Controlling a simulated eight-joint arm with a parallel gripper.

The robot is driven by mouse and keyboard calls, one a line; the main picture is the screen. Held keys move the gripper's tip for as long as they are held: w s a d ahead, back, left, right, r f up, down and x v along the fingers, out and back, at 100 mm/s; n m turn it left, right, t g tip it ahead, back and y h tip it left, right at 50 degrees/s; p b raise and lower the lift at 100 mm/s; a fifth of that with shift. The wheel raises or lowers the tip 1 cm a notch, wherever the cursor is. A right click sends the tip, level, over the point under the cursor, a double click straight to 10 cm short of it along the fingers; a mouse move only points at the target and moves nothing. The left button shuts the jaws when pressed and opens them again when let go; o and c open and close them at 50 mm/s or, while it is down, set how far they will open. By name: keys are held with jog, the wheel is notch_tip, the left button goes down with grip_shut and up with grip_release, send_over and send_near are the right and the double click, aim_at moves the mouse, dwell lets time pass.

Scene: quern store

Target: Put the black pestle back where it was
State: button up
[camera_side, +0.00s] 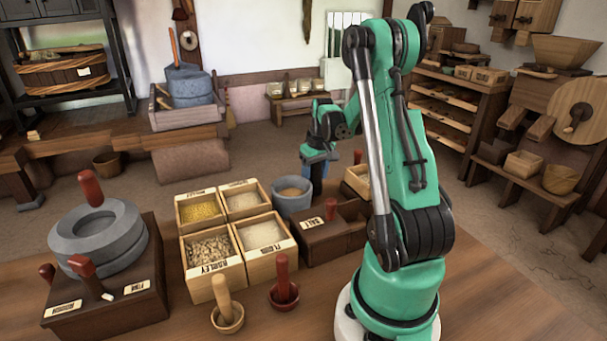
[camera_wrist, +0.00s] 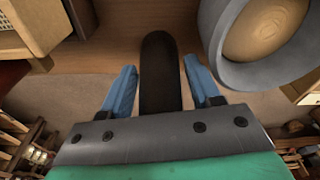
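The black pestle (camera_wrist: 160,75) shows in the wrist view as a dark, round-ended shaft between my gripper's two blue fingers (camera_wrist: 160,92). The fingers lie close against both its sides, and it sticks out past their tips. In the side view my gripper (camera_side: 316,168) points down above the table, close to the grey mortar (camera_side: 293,205). The mortar also shows at the upper right of the wrist view (camera_wrist: 222,58), apart from the pestle, with tan contents.
A dark salt block (camera_side: 335,240) with a red-handled piece stands in front of the gripper. Several grain boxes (camera_side: 213,262) stand left of the mortar. Two small bowls (camera_side: 228,320) with pestles are in front. A quern (camera_side: 98,240) on a labelled base is at left.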

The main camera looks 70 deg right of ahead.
aim_at(319, 171)
notch_tip(319, 171, up, 12)
jog(key=s+f, duration=0.1)
jog(key=w+a+r+n+t+h, duration=0.1)
jog(key=w+a+n, duration=0.15)
jog(key=a, duration=0.45)
jog(key=w+a+r+n+t, duration=0.1)
jog(key=w+a, duration=0.3)
jog(key=a, duration=0.4)
jog(key=a+f+n+t+y, duration=0.1)
jog(key=a+f+n+t, duration=0.1)
jog(key=a, duration=1.3)
jog(key=shift+s+a+f+n+t+y, duration=0.2)
jog(key=shift+n+t+y, duration=0.2)
jog(key=shift+n+t, duration=0.5)
